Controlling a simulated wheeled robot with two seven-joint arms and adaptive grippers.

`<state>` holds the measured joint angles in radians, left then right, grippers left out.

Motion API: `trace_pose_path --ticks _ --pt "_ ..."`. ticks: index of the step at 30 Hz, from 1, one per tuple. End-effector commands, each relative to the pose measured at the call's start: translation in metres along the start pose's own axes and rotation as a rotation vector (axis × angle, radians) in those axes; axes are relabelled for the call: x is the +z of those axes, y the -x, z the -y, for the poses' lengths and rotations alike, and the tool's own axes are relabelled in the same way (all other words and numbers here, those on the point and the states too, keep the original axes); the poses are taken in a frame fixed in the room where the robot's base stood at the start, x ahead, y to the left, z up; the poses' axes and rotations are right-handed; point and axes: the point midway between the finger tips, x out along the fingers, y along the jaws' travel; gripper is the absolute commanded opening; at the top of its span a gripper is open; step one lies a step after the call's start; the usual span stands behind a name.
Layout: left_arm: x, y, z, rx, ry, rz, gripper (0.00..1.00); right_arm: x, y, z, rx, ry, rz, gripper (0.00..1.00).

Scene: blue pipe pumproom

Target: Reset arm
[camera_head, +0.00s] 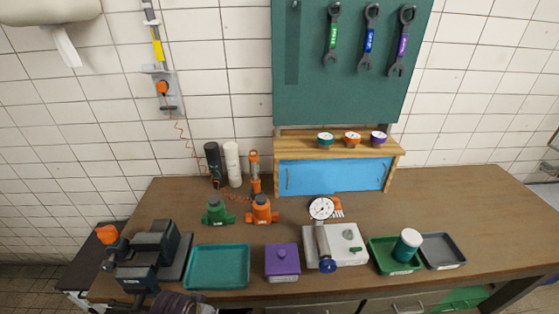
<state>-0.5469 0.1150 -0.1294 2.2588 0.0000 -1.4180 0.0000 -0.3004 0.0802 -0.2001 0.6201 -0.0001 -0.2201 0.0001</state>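Neither of my grippers shows in the head view, so I cannot see their state. The wooden workbench (300,286) spans the view. On it, from the left, are a dark vise-like device (155,243) with an orange knob, an empty teal tray (218,267), a purple lidded box (282,261) and a light grey block with a blue-handled valve (346,245). To the right are a green tray (381,262) with a teal-and-white cylinder (407,245) in it, and an empty grey tray (443,251).
Behind stand green (217,212) and orange (262,211) fittings, black (213,164) and white (232,164) cylinders, and a white dial gauge (321,208). A blue-doored shelf (335,174) holds three small gauges below a green wrench board (349,95). The bench's right side is clear.

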Motion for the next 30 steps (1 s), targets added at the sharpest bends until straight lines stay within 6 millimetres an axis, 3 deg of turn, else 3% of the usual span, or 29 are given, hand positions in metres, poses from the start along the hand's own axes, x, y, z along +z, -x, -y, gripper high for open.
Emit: trace_pose_path --ticks 17,30 --pt "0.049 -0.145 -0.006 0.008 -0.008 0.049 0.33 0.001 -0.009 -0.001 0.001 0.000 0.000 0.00" --pt "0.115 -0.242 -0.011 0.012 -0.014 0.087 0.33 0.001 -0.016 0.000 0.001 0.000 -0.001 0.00"
